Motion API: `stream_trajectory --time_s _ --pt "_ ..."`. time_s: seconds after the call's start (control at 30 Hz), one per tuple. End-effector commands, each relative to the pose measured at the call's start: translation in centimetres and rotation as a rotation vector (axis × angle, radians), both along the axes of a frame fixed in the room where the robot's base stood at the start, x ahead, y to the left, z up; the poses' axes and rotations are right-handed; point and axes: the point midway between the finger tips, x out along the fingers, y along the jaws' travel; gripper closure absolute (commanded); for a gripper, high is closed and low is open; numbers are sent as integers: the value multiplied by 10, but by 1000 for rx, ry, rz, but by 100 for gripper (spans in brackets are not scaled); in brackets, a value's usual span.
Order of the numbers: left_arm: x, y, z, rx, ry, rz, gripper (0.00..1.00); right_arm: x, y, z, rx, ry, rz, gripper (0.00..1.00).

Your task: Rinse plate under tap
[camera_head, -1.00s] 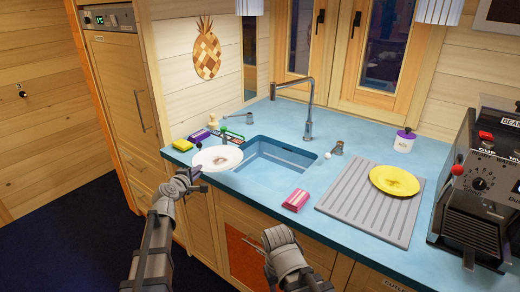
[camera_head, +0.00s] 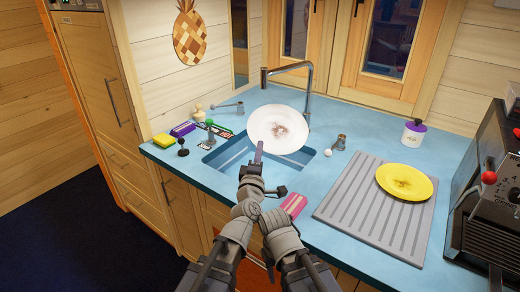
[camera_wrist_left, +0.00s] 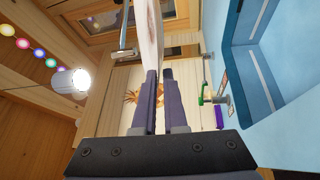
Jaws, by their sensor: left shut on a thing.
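A white plate (camera_head: 278,128) with a brown smudge on its face is tilted toward my head camera above the sink (camera_head: 230,157). My left gripper (camera_head: 259,150) is shut on the plate's lower edge. The wrist view shows the plate (camera_wrist_left: 150,35) edge-on between the fingers (camera_wrist_left: 162,85). The chrome tap (camera_head: 309,88) stands behind the sink; its spout end is just above and behind the plate's upper left edge. No water shows. Part of my right arm is at the bottom; its fingers are not seen.
A yellow plate (camera_head: 405,182) lies on the grey drainboard (camera_head: 365,212) at the right. A pink sponge (camera_head: 294,205) is near the front edge. A coffee machine (camera_head: 490,215) is at far right.

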Motion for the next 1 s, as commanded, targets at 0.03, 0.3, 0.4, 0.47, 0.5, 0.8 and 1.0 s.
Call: stream_trajectory --time_s 0.03,0.3,0.4,0.47,0.5,0.8,1.0 --pt "2 1 0 0 0 1 100 0 0 0 0 0 0 50" --pt "21 6 -5 1 1 2 100 0 0 -5 0 0 0 50" --pt "30 9 -7 1 1 2 100 0 0 -7 0 0 0 50" --pt "36 11 -8 1 0 2 100 0 0 -8 0 0 0 50" --pt "39 12 -9 -1 1 2 100 0 0 -8 0 0 0 50" --pt "66 20 -14 -1 1 1 100 0 0 -14 0 0 0 50" --pt "84 26 -18 -1 1 1 100 0 0 -18 0 0 0 50"
